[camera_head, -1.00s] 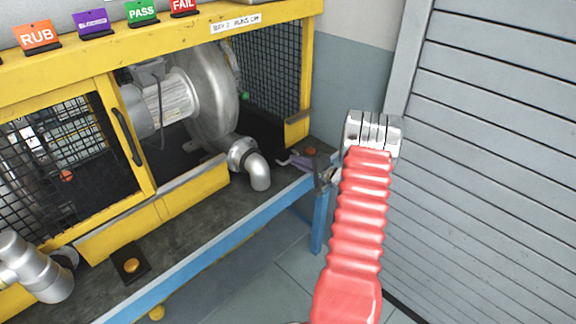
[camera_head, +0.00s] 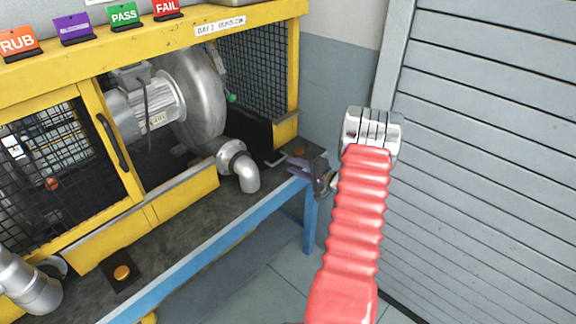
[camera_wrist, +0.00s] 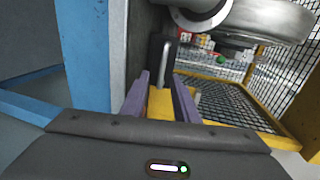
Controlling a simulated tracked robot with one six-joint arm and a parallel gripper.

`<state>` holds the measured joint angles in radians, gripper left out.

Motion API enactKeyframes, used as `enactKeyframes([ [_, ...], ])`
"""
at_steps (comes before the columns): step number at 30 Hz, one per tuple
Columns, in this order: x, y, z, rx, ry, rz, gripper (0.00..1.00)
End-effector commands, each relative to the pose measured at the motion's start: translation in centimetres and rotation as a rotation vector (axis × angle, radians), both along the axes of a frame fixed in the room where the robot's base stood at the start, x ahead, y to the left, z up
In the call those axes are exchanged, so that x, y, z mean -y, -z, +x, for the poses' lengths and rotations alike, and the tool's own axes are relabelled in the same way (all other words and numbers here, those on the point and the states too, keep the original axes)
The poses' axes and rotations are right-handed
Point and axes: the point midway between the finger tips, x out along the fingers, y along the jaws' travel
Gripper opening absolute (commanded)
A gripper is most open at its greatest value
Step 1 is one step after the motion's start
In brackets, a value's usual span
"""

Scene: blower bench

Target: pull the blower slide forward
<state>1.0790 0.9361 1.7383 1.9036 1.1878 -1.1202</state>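The grey blower (camera_head: 195,100) sits inside the yellow cage in the head view, with its silver outlet elbow (camera_head: 240,168) at the bench's front. Part of its round housing shows at the top of the wrist view (camera_wrist: 262,18). My gripper (camera_head: 293,162), with purple fingers, is at the bench's right end, right of the elbow. A thin bar handle (camera_head: 273,160) is just left of its fingertips. In the wrist view my gripper (camera_wrist: 160,82) has its fingers apart, and the dark handle (camera_wrist: 160,48) stands between or just beyond the tips. Contact cannot be told.
The bench has a blue frame edge (camera_head: 215,245) and a blue leg (camera_head: 310,222). Another pipe (camera_head: 25,285) and an orange knob (camera_head: 122,272) are at the left. My red ribbed arm sleeve covers the middle right. A grey shutter (camera_head: 490,150) stands on the right.

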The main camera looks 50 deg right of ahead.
Motion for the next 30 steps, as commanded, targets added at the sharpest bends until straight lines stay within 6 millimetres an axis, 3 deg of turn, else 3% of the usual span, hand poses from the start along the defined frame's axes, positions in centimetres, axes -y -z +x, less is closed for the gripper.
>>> enactKeyframes([
  [15, 0.3, -1.6, -8.6, -0.002, 0.002, 0.0, 0.27],
  [21, 0.2, -1.8, -9.8, -0.002, 0.0, 0.001, 0.27],
  [30, 0.2, -1.8, -9.9, -0.002, 0.0, 0.001, 0.27],
])
